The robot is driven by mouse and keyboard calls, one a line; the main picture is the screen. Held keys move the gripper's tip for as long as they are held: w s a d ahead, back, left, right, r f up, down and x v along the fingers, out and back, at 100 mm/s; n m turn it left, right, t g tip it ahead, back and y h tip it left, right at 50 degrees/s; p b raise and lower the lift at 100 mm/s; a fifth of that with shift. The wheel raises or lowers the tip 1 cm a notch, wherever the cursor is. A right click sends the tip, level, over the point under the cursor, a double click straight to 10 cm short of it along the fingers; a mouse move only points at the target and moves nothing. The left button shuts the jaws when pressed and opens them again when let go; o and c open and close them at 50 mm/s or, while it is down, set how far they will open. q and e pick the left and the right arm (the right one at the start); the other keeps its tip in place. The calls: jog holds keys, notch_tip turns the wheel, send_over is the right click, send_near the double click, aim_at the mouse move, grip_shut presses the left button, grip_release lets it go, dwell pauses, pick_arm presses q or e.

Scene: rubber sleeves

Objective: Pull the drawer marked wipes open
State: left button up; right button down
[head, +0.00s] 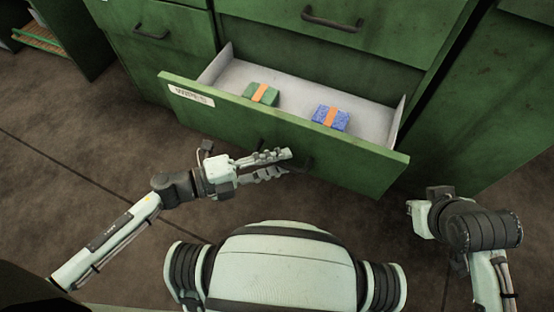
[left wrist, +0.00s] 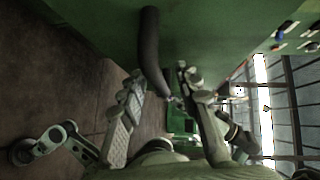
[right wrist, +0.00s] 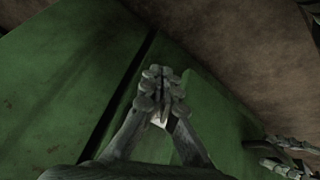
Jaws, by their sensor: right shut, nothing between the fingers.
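The drawer marked wipes (head: 255,120) is green, with a white label (head: 191,95) at the left of its front. It stands well out from the cabinet, its grey inside showing. Its dark handle (head: 305,164) is partly hidden behind my left gripper (head: 268,164) in the head view. In the left wrist view the handle (left wrist: 150,50) comes down between the fingers of my left gripper (left wrist: 162,85), which are apart, with a gap beside it. My right gripper (right wrist: 160,90) is shut and empty, to the right of the drawer front, above green cabinet surfaces.
A green block (head: 262,94) and a blue block (head: 331,117), each with an orange band, lie in the drawer. Closed drawers with dark handles are above (head: 335,20) and at upper left (head: 150,32). Brown floor (head: 100,150) is clear at left.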

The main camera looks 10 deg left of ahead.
pick_arm(q)
jog(key=v, duration=1.2)
